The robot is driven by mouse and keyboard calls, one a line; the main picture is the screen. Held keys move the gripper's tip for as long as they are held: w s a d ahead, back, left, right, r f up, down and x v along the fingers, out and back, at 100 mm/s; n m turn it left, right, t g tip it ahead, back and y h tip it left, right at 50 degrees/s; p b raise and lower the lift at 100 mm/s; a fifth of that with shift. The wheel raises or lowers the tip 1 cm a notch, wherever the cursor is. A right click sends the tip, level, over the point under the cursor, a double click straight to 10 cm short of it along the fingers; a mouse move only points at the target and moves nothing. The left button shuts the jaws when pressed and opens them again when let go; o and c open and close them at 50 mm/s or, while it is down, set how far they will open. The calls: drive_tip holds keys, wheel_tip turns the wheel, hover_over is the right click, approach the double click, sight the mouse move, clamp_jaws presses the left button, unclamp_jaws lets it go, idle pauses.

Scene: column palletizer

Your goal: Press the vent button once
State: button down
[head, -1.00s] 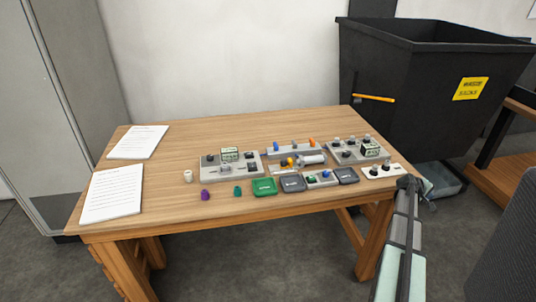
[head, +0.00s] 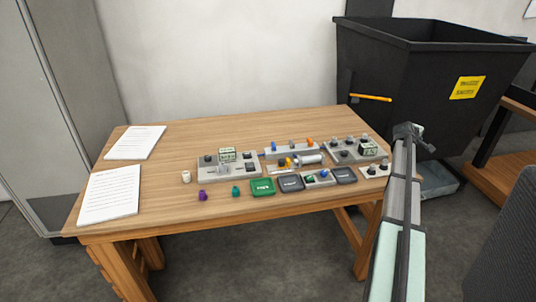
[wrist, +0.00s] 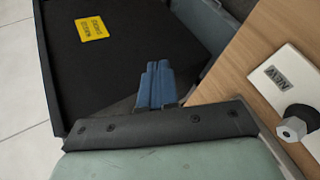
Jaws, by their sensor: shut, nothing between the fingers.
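No control can be read as the vent button in these views. A small grey box with a green and a blue button (head: 323,174) sits near the front right of the table. A grey panel with black knobs and a small display (head: 230,165) stands to its left, and a similar panel (head: 345,152) stands behind it to the right. My gripper (head: 408,131) is beyond the table's right edge, apart from the panels. In the wrist view my gripper (wrist: 157,82) is shut and empty, with floor and the black bin below it.
A white plate labelled "NEW" (wrist: 268,72) with a hex-topped black post lies at the table's right edge. Green (head: 263,187) and grey (head: 291,184) trays sit along the front. A black bin (head: 430,85) stands behind right. The table's left middle is clear.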

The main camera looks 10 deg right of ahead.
drive_tip(key=w+a+f+m+t+y, duration=0.1)
drive_tip(key=w+a+y, duration=0.1)
drive_tip(key=w+a, duration=0.4)
drive_tip(key=w+a+m+y, duration=0.1)
drive_tip(key=w+a+m, duration=0.15)
drive_tip(key=a, duration=0.65)
wheel_tip(320, 180, up, 3)
drive_tip(key=m+y, duration=0.4)
drive_tip(key=y, duration=0.9)
hover_over(249, 154)
drive_tip(key=shift+t, duration=0.4)
drive_tip(key=shift+f, duration=4.4)
drive_tip(key=shift+f, duration=0.2)
drive_tip(key=shift+f, duration=0.25)
